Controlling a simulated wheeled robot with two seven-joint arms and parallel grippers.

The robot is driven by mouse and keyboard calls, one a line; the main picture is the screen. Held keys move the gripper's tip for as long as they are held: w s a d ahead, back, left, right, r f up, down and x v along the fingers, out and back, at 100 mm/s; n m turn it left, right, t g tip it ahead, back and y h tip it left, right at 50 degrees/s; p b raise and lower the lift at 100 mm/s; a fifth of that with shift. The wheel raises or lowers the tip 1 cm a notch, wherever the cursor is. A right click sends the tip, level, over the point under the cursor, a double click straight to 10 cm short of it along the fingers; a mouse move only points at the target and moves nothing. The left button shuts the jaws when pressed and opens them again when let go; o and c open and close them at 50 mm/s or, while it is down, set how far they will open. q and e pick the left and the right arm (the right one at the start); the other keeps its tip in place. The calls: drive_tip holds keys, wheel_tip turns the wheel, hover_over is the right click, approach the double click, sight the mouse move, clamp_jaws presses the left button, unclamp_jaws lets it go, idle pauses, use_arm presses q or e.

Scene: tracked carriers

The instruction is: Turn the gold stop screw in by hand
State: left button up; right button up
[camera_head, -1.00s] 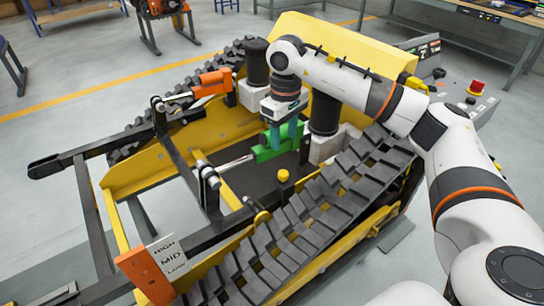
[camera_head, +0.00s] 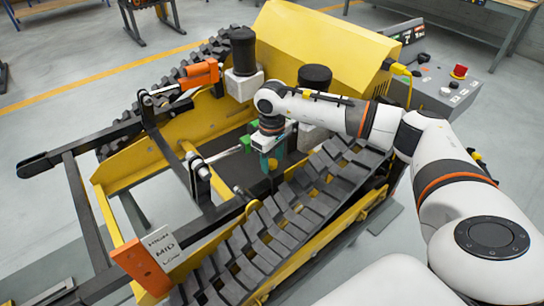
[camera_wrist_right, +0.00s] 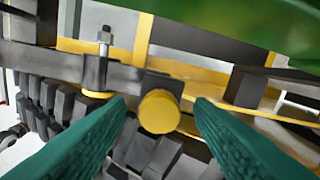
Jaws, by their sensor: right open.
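The gold stop screw (camera_wrist_right: 160,112) shows in the right wrist view as a round gold head. It sits centrally between the tips of my right gripper's green fingers (camera_wrist_right: 160,103), with a gap on each side. In the head view my right gripper (camera_head: 268,166) points down inside the carrier frame, beside the right track, and hides the screw. My right gripper is open and holds nothing. My left gripper is not in view.
A green block (camera_head: 247,143) is beside my right gripper. The right track (camera_head: 285,222) runs close by on the near side. A black cylinder (camera_head: 314,76) stands behind my arm. An orange part (camera_head: 200,75) sits beyond the frame. A HIGH/MID label plate (camera_head: 163,247) stands at front left.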

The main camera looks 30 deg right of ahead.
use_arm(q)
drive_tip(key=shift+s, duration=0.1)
use_arm(e)
drive_tip(key=c, duration=1)
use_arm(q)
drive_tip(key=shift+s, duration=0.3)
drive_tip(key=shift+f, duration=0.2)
use_arm(e)
drive_tip(key=m+b, duration=0.1)
drive_tip(key=m, duration=0.2)
drive_tip(key=shift+b, duration=0.3)
drive_tip(key=m+b, duration=0.1)
drive_tip(key=m, duration=0.1)
drive_tip(key=shift+m, duration=0.4)
drive_tip(key=m+b, duration=0.1)
drive_tip(key=m, duration=0.2)
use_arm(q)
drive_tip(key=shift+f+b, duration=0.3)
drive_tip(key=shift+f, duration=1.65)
use_arm(e)
drive_tip(key=shift+r+m, duration=0.1)
drive_tip(key=shift+m, duration=1.7)
